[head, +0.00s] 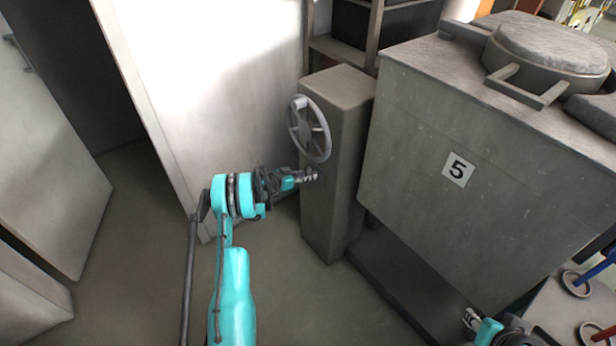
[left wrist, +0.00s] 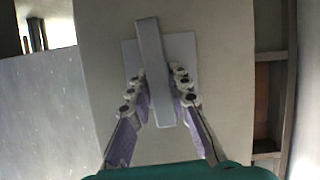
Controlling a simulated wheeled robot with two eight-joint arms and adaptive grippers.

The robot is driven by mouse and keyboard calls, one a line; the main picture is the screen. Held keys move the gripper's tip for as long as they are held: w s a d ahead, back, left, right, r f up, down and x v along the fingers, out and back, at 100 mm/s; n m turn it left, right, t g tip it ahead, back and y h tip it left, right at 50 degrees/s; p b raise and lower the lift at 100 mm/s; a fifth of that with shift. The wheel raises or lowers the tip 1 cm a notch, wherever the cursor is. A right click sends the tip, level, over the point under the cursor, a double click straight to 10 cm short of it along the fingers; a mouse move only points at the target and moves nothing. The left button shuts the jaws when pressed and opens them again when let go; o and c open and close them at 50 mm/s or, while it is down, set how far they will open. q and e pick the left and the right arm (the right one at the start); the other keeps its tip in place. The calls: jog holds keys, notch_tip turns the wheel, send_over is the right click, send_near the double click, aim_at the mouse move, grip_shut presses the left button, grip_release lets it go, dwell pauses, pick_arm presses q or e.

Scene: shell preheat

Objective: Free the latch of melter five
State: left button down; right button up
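Melter five (head: 420,150) is the big grey block with a "5" plate, on the right in the head view. A grey post (head: 333,215) with a spoked handwheel (head: 310,128) stands at its left. My left gripper (head: 309,175) is at the post, just below the wheel. In the left wrist view, a grey bar (left wrist: 151,50), apparently the latch, crosses a pale square plate (left wrist: 183,50). My left fingers (left wrist: 160,82) are apart on either side of the bar; a gap shows on the right. My right gripper (head: 472,318) is low by the melter's base, its opening unclear.
A round lidded pot (head: 545,55) with a handle sits on top of the melter. A white panel (head: 215,80) stands left of the post, and dark shelves (head: 345,45) are behind. A low surface with coloured handles (head: 575,305) is at the lower right. Open floor (head: 130,270) lies left.

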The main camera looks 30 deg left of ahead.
pick_arm(q)
jog(key=shift+d+m+y, duration=0.1)
jog(key=shift+m+y, duration=0.3)
jog(key=c, duration=1.4)
grip_release()
jog(key=shift+s, duration=0.1)
jog(key=v, duration=1.2)
jog(key=shift+f, duration=0.1)
